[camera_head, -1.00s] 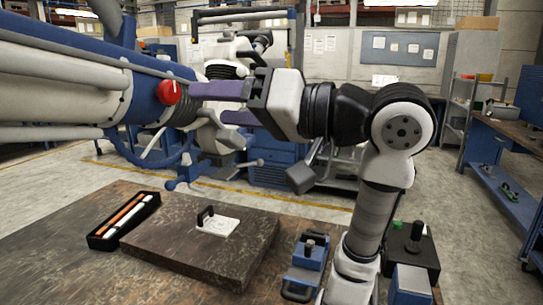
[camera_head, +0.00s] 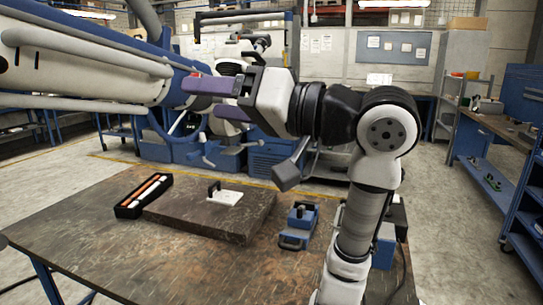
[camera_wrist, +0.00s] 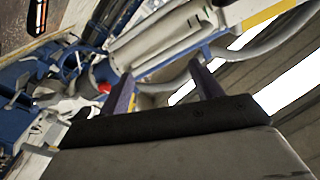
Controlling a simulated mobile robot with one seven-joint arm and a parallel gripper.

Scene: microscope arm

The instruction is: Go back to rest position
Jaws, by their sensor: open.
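My gripper (camera_head: 203,99) is in mid-air at the upper left of the head view, above the workbench. Its two purple fingers point left and stand apart with nothing between them. The microscope arm (camera_head: 85,55), with white tubes on a blue body, lies just left of and behind the fingers. In the wrist view my gripper (camera_wrist: 160,68) shows spread fingers, with the microscope arm (camera_wrist: 155,42) beyond them. A small red knob (camera_wrist: 104,88) shows just left of the left finger there; I cannot see it in the head view now.
The workbench (camera_head: 130,250) holds a dark slab (camera_head: 190,217) with a white handled plate (camera_head: 224,195), a black tray (camera_head: 125,210) with pens, and a blue device (camera_head: 300,218) near my arm. Shelves (camera_head: 460,115) stand at the right. The bench's front left is clear.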

